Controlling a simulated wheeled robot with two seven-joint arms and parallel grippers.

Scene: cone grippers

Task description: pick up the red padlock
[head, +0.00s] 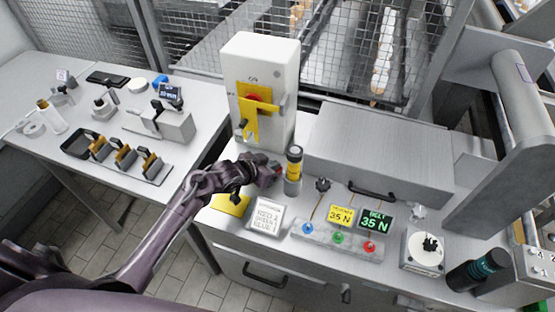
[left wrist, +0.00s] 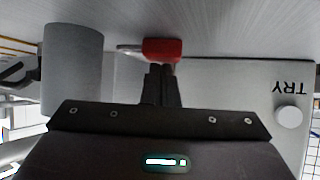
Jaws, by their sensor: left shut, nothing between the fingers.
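The red padlock (left wrist: 162,50) shows in the left wrist view, just beyond my left fingertips (left wrist: 160,78), with its grey shackle pointing left. In the head view only a bit of red (head: 277,167) shows beside my left gripper (head: 268,173), which covers most of it. My left gripper is shut with nothing held, close to the padlock; I cannot tell whether they touch. My right gripper is not in view.
A white switch box (head: 262,70) with a yellow bracket stands behind the gripper. A white lettered block (head: 266,216) and yellow plate (head: 230,204) lie in front. Buttons (head: 338,237) are further right.

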